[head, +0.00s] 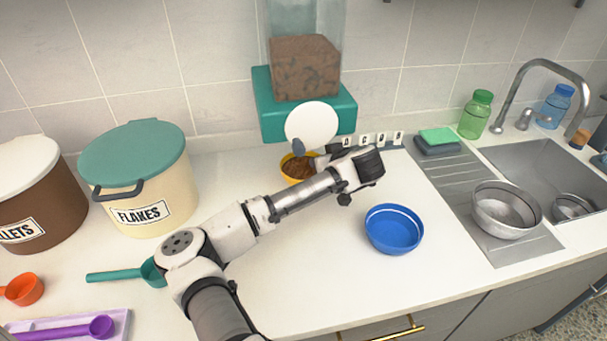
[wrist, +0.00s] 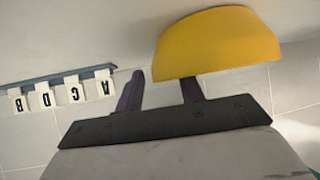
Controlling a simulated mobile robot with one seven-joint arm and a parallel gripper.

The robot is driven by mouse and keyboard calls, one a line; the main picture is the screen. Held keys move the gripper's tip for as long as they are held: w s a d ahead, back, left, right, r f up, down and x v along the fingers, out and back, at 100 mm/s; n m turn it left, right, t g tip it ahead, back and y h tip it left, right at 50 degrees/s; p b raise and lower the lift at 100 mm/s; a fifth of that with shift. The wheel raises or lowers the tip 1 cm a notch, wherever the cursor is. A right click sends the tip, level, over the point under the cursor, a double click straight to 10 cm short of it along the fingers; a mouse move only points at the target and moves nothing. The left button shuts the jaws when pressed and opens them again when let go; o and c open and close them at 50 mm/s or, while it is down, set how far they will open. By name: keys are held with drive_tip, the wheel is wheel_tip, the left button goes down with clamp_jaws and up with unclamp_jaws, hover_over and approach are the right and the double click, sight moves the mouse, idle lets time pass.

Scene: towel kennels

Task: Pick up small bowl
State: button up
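A small yellow bowl (head: 288,172) with brown food in it sits on the counter below the teal dispenser. Its plain yellow side shows large in the wrist view (wrist: 218,45). A blue bowl (head: 394,230) stands to the right, nearer the front edge. My gripper (head: 314,160) is at the right side of the yellow bowl. In the wrist view, my gripper's (wrist: 162,88) two dark fingers are apart, with a gap between them. The right finger's tip is hidden by the yellow bowl; the left finger is clear of it. I cannot tell whether they touch the bowl.
The teal dispenser (head: 352,113) stands behind the yellow bowl. Lettered tags (head: 366,140) line the wall to its right. A metal bowl (head: 505,211) sits on the drainboard. A flakes tub (head: 150,205) and teal scoop (head: 115,276) are left. Counter around the blue bowl is clear.

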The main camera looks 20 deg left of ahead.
drive_tip(key=shift+w+a+f, duration=0.35)
drive_tip(key=shift+w+f, duration=0.1)
clamp_jaws()
drive_tip(key=shift+s+d, duration=0.1)
